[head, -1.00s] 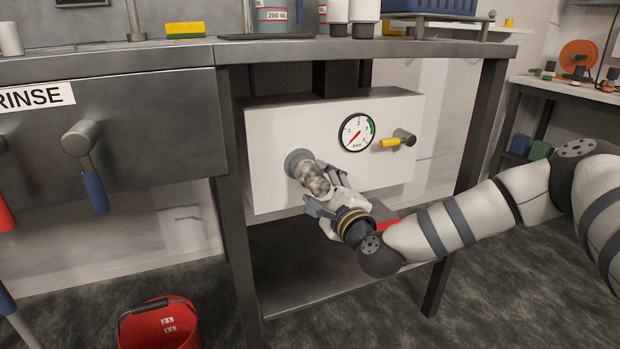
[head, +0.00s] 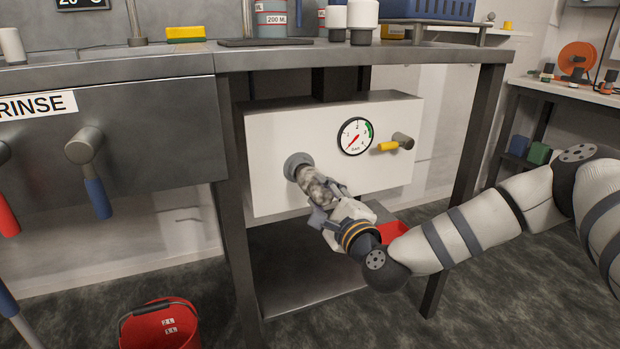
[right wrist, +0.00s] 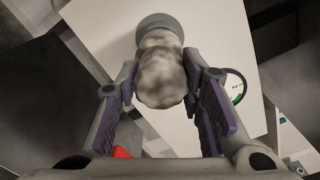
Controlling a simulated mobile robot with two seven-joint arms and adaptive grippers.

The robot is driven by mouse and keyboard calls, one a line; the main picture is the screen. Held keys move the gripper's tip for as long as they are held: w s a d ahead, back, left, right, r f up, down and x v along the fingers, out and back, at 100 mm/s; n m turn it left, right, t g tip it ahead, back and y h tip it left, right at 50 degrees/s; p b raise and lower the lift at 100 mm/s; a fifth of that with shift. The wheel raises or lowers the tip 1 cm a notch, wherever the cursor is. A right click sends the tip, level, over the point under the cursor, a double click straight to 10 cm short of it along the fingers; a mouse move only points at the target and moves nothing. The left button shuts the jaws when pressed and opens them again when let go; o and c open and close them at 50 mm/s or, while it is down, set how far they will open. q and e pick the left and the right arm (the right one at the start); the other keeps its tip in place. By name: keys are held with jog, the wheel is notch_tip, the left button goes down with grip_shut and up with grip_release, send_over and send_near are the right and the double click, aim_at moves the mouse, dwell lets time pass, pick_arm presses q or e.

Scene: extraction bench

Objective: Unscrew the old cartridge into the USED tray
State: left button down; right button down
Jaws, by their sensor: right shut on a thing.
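The old cartridge (head: 318,185) is a mottled grey-brown cylinder sticking out of a round grey socket (head: 295,163) on the front of a white panel box (head: 275,135). My right gripper (head: 332,200) is shut on the cartridge. In the right wrist view the cartridge (right wrist: 160,72) lies between the two purple-padded fingers, its far end at the grey socket (right wrist: 160,24). Whether it is still threaded in cannot be told. A red tray (head: 392,232), perhaps the USED tray, shows partly behind my wrist; its label is not visible. My left gripper is out of view.
A pressure gauge (head: 355,136) and a yellow-handled valve (head: 390,146) sit on the panel, right of the socket. Bench legs flank the box, and a lower shelf (head: 290,285) lies beneath it. A red bucket (head: 160,328) stands on the floor at left.

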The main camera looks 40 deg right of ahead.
jog(key=shift+p+v, duration=0.75)
jog(key=shift+v, duration=1.15)
